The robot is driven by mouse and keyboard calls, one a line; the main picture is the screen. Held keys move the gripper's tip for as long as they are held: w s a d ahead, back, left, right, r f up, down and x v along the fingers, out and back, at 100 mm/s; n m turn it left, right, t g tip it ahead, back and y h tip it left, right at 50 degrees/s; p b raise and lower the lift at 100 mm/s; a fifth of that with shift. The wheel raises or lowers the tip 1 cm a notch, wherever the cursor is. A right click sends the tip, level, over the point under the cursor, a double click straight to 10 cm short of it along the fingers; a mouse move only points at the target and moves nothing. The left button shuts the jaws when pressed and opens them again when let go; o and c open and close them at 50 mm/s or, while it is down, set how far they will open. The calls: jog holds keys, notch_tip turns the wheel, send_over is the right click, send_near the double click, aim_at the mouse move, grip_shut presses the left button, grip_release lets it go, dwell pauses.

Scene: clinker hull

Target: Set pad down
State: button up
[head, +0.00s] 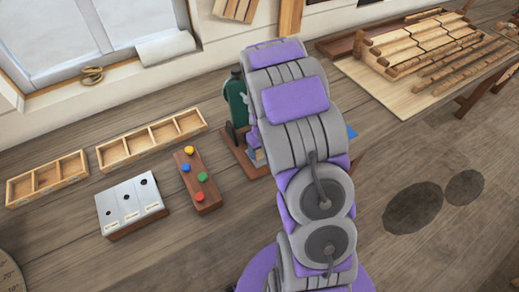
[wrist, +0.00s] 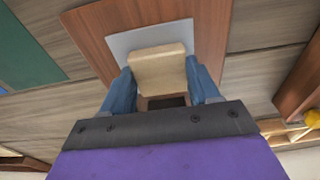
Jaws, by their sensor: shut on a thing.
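My gripper (wrist: 161,82) is shut on a cream pad (wrist: 157,62) in the wrist view, with one blue finger on each side of it. Behind the pad is a pale grey-blue plate (wrist: 150,37) on a reddish-brown wooden board (wrist: 212,32). The pad overlaps the plate in this view; I cannot tell whether they touch. A dark opening shows just below the pad, between the fingers. In the head view my arm hides the pad and most of the gripper.
To the left are a brown board with coloured knobs (head: 198,182), a white block with holes (head: 130,205) and divided wooden trays (head: 150,140). Bare bench lies between them.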

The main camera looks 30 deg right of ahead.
aim_at(262, 154)
jog(key=shift+d, duration=0.35)
jog(key=o, duration=0.9)
jog(key=shift+d+f, duration=0.1)
jog(key=shift+d, duration=0.25)
jog(key=shift+o, duration=1.1)
jog(key=shift+a, duration=0.95)
jog(key=shift+d+r, duration=0.4)
jog(key=shift+r, duration=0.1)
jog(key=r, duration=0.3)
jog(key=d+r+p, duration=0.1)
jog(key=shift+s+r, duration=0.2)
jog(key=shift+s, duration=0.05)
jog(key=s+a+r+g, duration=0.2)
jog(key=s+a+r, duration=1)
jog(key=s+r, duration=0.45)
jog(key=s+a+r+g+b, duration=0.1)
jog(key=s+a, duration=0.2)
jog(key=s, duration=1.2)
jog(key=shift+r+b, duration=0.2)
jog(key=shift+b, duration=0.15)
